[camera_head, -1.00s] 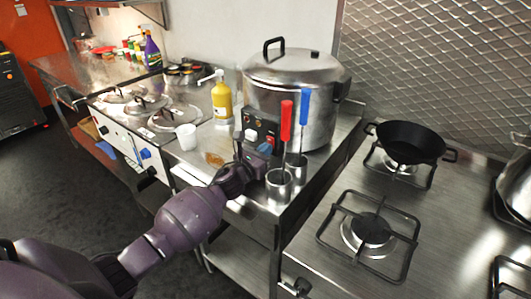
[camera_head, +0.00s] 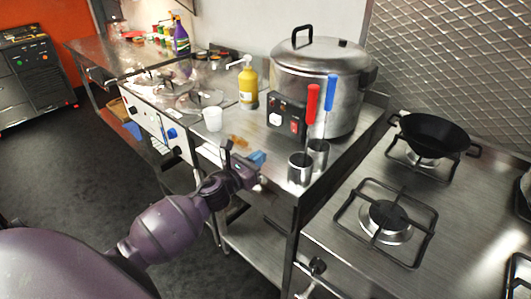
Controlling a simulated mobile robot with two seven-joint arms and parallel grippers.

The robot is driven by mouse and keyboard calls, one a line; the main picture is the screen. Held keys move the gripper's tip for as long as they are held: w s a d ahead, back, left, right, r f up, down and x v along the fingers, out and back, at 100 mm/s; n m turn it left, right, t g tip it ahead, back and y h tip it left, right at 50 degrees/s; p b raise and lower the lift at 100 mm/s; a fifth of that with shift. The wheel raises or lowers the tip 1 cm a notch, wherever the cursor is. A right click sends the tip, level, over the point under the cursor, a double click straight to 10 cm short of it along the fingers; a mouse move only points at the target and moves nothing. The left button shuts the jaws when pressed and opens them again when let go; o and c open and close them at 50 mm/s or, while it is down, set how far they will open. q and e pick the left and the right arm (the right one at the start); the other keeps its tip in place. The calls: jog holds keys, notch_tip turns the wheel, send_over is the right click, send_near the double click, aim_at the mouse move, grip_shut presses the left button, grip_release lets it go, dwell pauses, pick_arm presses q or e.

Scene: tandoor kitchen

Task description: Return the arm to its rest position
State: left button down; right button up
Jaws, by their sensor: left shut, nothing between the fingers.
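My left arm (camera_head: 165,228), purple, comes in from the lower left in the head view. Its gripper (camera_head: 243,163) is shut and empty, in front of the steel counter's front edge and left of two metal cups (camera_head: 300,168). It looks apart from the cups and from the big pot's control box (camera_head: 287,116). A small blue part shows at the gripper's tip. My right gripper is not in view.
A large lidded pot (camera_head: 325,80), a yellow pump bottle (camera_head: 248,84) and a white cup (camera_head: 212,118) stand on the counter. A black pan (camera_head: 432,132) sits on the stove at right. Dark floor (camera_head: 80,170) is clear at left.

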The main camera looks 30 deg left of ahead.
pick_arm(q)
jog(key=shift+s, duration=0.15)
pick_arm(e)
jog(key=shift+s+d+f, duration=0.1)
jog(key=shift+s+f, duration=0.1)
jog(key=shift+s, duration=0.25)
